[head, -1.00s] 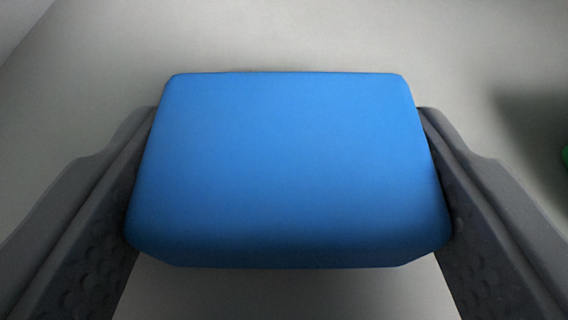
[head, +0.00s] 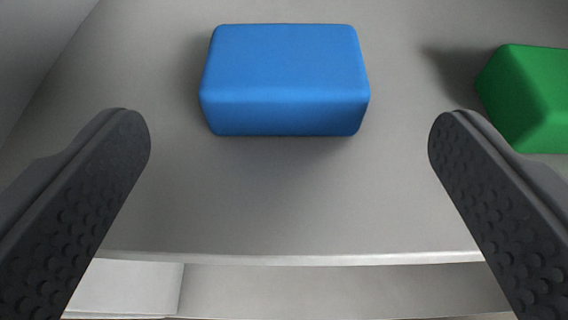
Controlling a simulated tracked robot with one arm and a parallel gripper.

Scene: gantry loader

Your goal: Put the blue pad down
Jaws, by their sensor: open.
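The blue pad (head: 285,80) is a rounded block resting flat on a grey surface, in the upper middle of the head view. My gripper (head: 289,125) is open, with one dark studded finger at the left and one at the right. Both fingers are clear of the pad, which lies beyond the fingertips with a gap on each side. Nothing is between the fingers.
A green block (head: 530,100) sits on the same grey surface (head: 280,205) at the right edge, partly cut off and close to my right finger. The surface's near edge runs across below the pad, with a lower pale ledge (head: 330,288) beneath. A wall stands at the far left.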

